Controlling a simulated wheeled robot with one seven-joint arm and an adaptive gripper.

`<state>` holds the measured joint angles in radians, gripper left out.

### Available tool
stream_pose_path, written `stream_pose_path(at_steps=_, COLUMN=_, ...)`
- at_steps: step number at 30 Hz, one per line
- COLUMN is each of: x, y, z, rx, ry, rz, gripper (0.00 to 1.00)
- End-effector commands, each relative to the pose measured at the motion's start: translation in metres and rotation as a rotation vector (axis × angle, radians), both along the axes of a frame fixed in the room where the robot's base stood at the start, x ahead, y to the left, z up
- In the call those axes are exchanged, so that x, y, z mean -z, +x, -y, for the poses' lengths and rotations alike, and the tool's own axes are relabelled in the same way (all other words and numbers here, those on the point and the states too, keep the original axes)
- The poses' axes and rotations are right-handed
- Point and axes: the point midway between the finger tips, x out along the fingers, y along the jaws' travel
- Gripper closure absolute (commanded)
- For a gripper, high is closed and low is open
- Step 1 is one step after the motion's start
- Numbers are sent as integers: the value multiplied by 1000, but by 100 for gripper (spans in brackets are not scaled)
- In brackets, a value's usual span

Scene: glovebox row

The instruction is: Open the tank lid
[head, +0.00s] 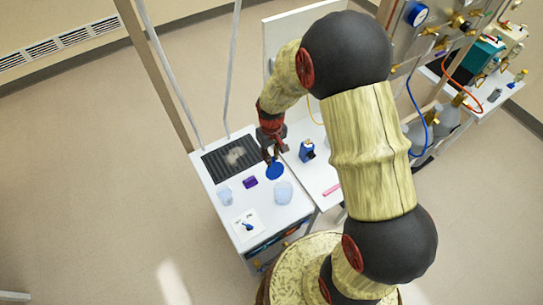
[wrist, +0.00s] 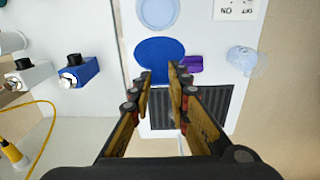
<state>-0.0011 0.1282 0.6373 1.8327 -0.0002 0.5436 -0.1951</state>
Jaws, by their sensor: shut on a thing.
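The tank lid is a flat blue disc (head: 275,171), seen just below my gripper (head: 271,156) in the head view. In the wrist view the lid (wrist: 158,50) lies at the tips of my gripper (wrist: 160,72), whose fingers are closed to a narrow gap and grip it; the exact grip point is hidden. The tank is a pale blue, round, translucent vessel (head: 283,193). Its round top (wrist: 157,12) shows uncovered in the wrist view, with the lid beside it. I cannot tell how high the lid is above the bench.
A dark ribbed panel (head: 232,158), a purple block (head: 250,182), a pale blue cup (head: 225,196) and a white switch plate (head: 248,224) share the white bench. A blue device (head: 307,150) and a pink bar (head: 331,189) are on the right-hand bench.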

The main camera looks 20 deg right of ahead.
Motion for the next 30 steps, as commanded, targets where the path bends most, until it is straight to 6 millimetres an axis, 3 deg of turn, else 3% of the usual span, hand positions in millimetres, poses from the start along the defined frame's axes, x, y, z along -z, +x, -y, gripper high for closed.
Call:
stream_pose_path(at_steps=13, x=-1, y=-2, z=0, rx=1, ry=5, rz=22, gripper=100)
stream_pose_path(at_steps=30, x=-7, y=-29, z=6, rx=0, ry=24, rz=117, gripper=100)
